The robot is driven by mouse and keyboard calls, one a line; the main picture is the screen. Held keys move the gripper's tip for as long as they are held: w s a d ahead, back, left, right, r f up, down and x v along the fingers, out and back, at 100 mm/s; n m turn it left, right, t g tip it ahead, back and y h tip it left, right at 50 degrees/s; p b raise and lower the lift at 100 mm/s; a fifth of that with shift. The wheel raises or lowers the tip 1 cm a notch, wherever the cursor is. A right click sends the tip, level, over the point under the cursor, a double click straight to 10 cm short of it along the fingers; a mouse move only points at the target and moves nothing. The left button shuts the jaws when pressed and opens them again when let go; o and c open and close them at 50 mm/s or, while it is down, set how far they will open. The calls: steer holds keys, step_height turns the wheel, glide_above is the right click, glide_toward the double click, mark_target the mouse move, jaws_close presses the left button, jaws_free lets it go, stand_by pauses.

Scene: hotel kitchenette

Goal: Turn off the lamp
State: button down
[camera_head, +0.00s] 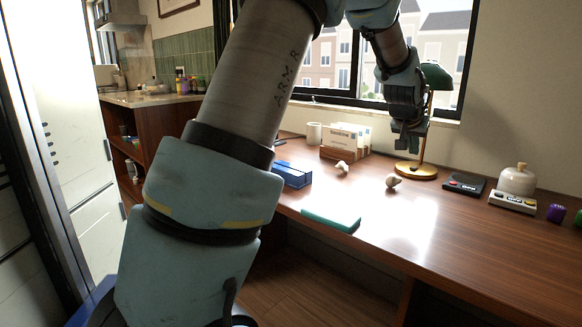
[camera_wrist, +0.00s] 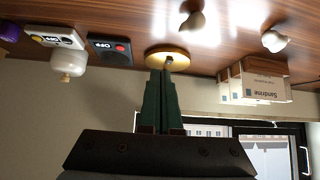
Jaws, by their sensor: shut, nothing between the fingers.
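The desk lamp has a green shade (camera_head: 436,76), a thin brass pole and a round gold base (camera_head: 416,171) on the desk near the window. Its gold base also shows in the wrist view (camera_wrist: 167,58); the shade is not clearly seen there. My gripper (camera_head: 409,147) points down just in front of the lamp pole, above the base, and hides part of the lamp. In the wrist view my gripper (camera_wrist: 160,75) has its dark green fingers together and empty, with the tips near the base. I cannot tell whether they touch the lamp, or whether it is lit.
A black box (camera_head: 464,184) with a red button, labelled OFF in the wrist view, and a white box (camera_head: 513,201) with buttons sit right of the lamp. A white domed object (camera_head: 517,180) stands behind. A card holder (camera_head: 344,142) and teal slab (camera_head: 331,219) are left.

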steer(key=s+a+f+n+y, duration=0.1)
steer(key=s+a+f, duration=0.1)
steer(key=a, duration=0.5)
steer(key=s+a+f+n+g+y, duration=0.1)
steer(key=a+f, duration=0.1)
steer(key=a, duration=0.6)
steer(key=s+a+f+n+g+y, duration=0.1)
steer(key=s+a+f, duration=0.1)
steer(key=a, duration=0.6)
steer(key=shift+s+a+f, duration=0.15)
steer(key=shift+s+f, duration=0.15)
steer(key=shift+f, duration=0.3)
steer(key=s+a+f+n+g+y, duration=0.1)
steer(key=s+a+f+n+g, duration=0.15)
steer(key=s+a, duration=0.55)
steer(key=s+a+f+n+g+y, duration=0.1)
steer(key=s+a+f, duration=0.2)
steer(key=s+a, duration=0.55)
step_height(320, 180, up, 16)
steer(key=p, duration=1.6)
steer(key=shift+w+d, duration=0.15)
steer(key=shift+d, duration=0.2)
